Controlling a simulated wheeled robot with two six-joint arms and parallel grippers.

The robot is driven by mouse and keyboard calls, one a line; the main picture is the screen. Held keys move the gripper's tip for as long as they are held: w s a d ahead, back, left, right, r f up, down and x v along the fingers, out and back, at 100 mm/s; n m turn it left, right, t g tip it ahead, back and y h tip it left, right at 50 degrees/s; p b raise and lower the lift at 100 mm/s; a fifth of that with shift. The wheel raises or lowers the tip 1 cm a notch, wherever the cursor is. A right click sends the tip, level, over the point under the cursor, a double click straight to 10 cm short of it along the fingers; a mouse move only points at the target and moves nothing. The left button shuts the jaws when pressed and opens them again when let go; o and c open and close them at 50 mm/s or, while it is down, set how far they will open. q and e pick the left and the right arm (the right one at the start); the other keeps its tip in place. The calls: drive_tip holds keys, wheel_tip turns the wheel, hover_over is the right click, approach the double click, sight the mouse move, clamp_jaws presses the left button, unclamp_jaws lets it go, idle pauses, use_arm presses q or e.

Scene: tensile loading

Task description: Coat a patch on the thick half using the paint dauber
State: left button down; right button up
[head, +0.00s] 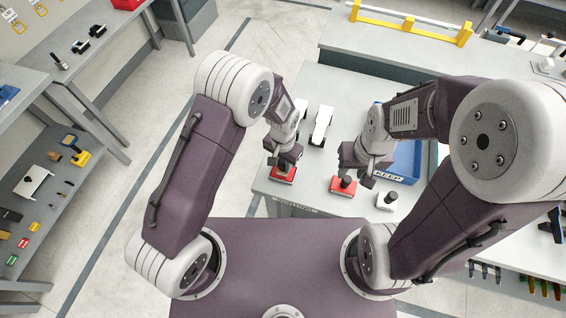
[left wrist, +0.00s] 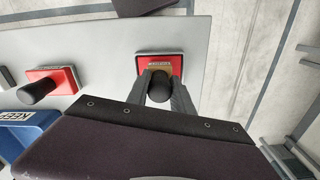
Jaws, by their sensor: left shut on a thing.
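My left gripper (head: 285,160) is shut on the black knob (left wrist: 159,91) of a red-topped block (head: 283,175) near the table's left edge. The block also shows in the left wrist view (left wrist: 150,64), with a small label too small to read. A second red block with a black knob (head: 343,186) sits to its right, and a smaller white block with a black knob (head: 387,201) sits further right. I cannot tell which is the paint dauber. Two white pieces (head: 320,125) lie behind; I cannot tell which half is thick. My right gripper (head: 366,178) hangs near the second red block; its jaw opening is unclear.
A blue tray marked KEEP (head: 405,165) stands on the grey table (head: 330,90), partly behind my right arm. A yellow-ended rail (head: 410,25) lies on the bench at the back. Shelves with tools (head: 45,185) stand at the left, across open floor.

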use_arm(q)
drive_tip(key=shift+r+p, duration=2.85)
drive_tip(key=shift+r, duration=0.7)
drive_tip(key=shift+f, duration=0.1)
drive_tip(key=shift+w+a, duration=0.1)
drive_tip(key=w+a+n+b, duration=0.2)
drive_tip(key=w+a+b, duration=0.1)
drive_tip(key=a, duration=0.3)
drive_tip(key=w+a+n+b, duration=0.2)
drive_tip(key=a+b, duration=0.1)
drive_tip(key=a, duration=0.3)
drive_tip(key=s+a+r+n+b, duration=0.1)
drive_tip(key=s+a+n+b, duration=0.1)
drive_tip(key=s+a, duration=0.4)
drive_tip(key=shift+a+r+n, duration=0.15)
drive_tip(key=shift+r+n, duration=0.15)
drive_tip(key=shift+r, duration=0.05)
